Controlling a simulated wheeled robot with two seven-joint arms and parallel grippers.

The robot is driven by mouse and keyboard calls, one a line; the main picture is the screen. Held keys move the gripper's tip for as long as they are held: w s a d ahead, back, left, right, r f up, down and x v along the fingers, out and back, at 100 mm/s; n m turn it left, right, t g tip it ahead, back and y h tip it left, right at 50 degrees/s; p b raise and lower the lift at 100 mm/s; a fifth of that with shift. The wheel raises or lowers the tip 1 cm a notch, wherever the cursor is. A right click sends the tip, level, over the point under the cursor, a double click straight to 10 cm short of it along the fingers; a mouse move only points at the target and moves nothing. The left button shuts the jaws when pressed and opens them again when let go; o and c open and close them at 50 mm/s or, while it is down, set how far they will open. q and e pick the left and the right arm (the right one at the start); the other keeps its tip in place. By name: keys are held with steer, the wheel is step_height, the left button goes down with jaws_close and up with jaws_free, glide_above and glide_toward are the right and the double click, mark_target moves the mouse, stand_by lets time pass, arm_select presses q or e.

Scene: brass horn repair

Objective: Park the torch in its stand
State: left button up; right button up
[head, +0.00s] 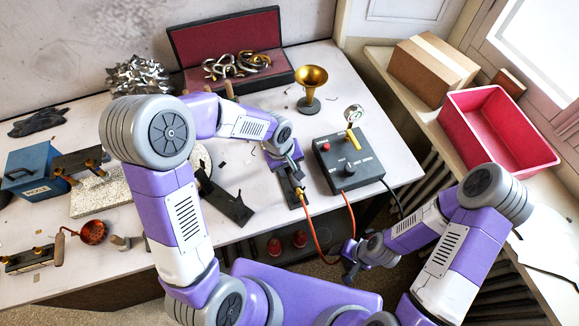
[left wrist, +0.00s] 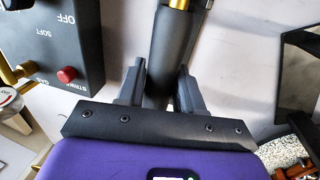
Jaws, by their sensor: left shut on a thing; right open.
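My left gripper (head: 294,180) is shut on the torch (head: 291,198), around its dark cylindrical handle, over the bench beside the control box. In the left wrist view, the gripper's fingers (left wrist: 160,85) sit on either side of the torch handle (left wrist: 174,45), and a brass fitting shows at its top edge. An orange hose (head: 320,246) runs from the torch's brass end. A black angled piece, which looks like the stand (head: 228,200), lies left of the gripper; a dark plate also shows at right in the wrist view (left wrist: 300,72). My right gripper (head: 350,270) is open near the hose, off the bench front.
The dark control box (head: 348,165) with knobs and a gauge (head: 353,114) stands just right of the torch. A brass bell (head: 311,86) and an open red-lined case (head: 225,45) are behind. A red bin (head: 499,125) and a cardboard box (head: 433,66) sit on the right ledge.

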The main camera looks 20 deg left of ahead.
arm_select(q)
steer(key=shift+f, duration=0.1)
stand_by(0.6)
steer(key=o, duration=1.2)
steer(key=shift+o, duration=0.5)
steer(key=o, duration=0.4)
steer(key=shift+r+p, duration=2.75)
steer(key=shift+r, duration=1.3)
